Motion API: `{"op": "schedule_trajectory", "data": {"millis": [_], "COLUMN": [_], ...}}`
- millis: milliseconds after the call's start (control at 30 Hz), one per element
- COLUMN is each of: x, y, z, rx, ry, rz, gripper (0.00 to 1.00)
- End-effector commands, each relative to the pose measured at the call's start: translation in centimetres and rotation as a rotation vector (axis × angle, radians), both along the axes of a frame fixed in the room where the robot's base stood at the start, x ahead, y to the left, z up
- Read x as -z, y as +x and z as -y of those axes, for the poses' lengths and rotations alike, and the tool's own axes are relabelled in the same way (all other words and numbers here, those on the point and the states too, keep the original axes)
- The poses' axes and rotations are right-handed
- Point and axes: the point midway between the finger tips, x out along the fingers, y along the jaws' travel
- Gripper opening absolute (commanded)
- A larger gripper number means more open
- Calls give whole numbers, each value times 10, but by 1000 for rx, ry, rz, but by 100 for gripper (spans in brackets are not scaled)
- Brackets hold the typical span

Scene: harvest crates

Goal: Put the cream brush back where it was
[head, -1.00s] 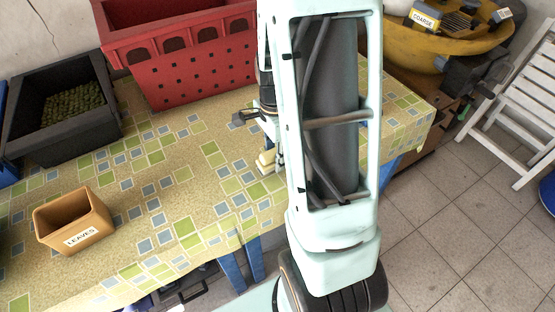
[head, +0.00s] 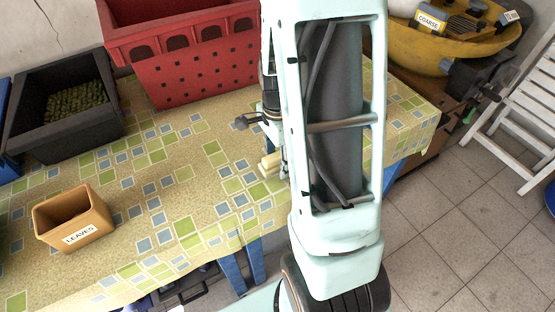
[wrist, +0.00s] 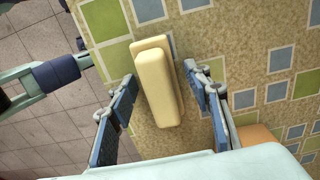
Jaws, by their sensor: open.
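The cream brush (wrist: 160,88) shows in the wrist view as a pale block with rounded edges on a thinner base. It lies over the patterned tablecloth, between the two blue-padded fingers of my gripper (wrist: 161,82). The fingers are open, with a gap on each side of the brush. In the head view the brush (head: 269,166) shows at the left edge of my arm, near the table's front edge. My arm hides part of the gripper there. Whether the brush's base rests flat on the cloth is hard to tell.
A tan pot labelled LEAVES (head: 74,218) stands at the table's front left. A red crate (head: 185,65) and a black crate (head: 70,140) stand at the back. A yellow tub (head: 400,50) is beyond the table to the right. The cloth between pot and brush is clear.

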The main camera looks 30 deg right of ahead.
Motion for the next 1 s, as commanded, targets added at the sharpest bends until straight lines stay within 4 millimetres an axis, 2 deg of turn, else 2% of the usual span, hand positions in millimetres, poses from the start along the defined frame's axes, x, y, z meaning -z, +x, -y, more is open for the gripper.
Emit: {"op": "schedule_trajectory", "data": {"millis": [167,400,600,767,1000], "x": [-23,-77,-109,-121,-123], "y": [2,2,1,1,0], "z": [0,0,0,0,0], "rx": [-1,-1,0,0,0], "ry": [-1,-1,-1,-1,0], "rz": [5,7,4,2,0], "gripper": [45,45,45,45,45]}}
